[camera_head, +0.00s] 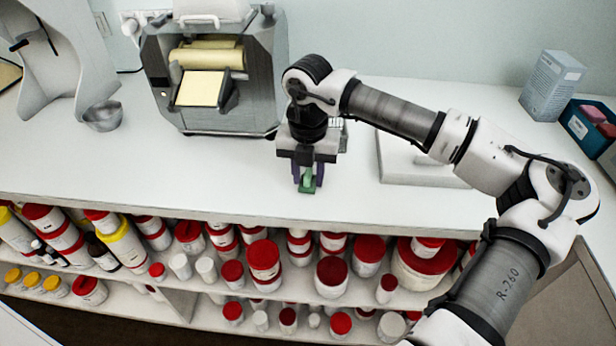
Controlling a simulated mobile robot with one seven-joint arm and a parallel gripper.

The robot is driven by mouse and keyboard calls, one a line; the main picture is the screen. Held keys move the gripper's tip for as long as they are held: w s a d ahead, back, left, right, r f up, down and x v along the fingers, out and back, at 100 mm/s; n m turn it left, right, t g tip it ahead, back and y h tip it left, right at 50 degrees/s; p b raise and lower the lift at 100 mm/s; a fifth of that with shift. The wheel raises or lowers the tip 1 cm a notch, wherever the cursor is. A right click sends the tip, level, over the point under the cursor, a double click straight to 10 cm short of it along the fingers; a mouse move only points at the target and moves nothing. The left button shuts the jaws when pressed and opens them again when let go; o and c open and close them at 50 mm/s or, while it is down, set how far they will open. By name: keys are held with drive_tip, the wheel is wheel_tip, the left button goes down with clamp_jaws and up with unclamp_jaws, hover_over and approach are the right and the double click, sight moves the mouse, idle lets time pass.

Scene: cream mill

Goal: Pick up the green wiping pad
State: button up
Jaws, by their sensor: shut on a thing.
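The green wiping pad (307,184) shows between the fingers of my gripper (306,181) in the head view. It is small, and its upper part is partly hidden by the fingers. My gripper points down over the white counter, near its front edge, and is shut on the pad. I cannot tell whether the pad touches the counter or is slightly above it.
A metal roller mill (214,80) stands behind and left of my gripper. A metal bowl (103,116) is further left. A white flat-topped device (420,172) lies right. A carton (551,85) and dark blue box (588,126) stand far right. Red-lidded jars fill shelves below.

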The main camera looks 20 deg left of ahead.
sight(308, 171)
wheel_tip(308, 171, up, 19)
drive_tip(key=b, duration=0.2)
drive_tip(key=shift+r, duration=0.15)
drive_tip(key=shift+o, duration=1.2)
drive_tip(key=shift+c, duration=0.8)
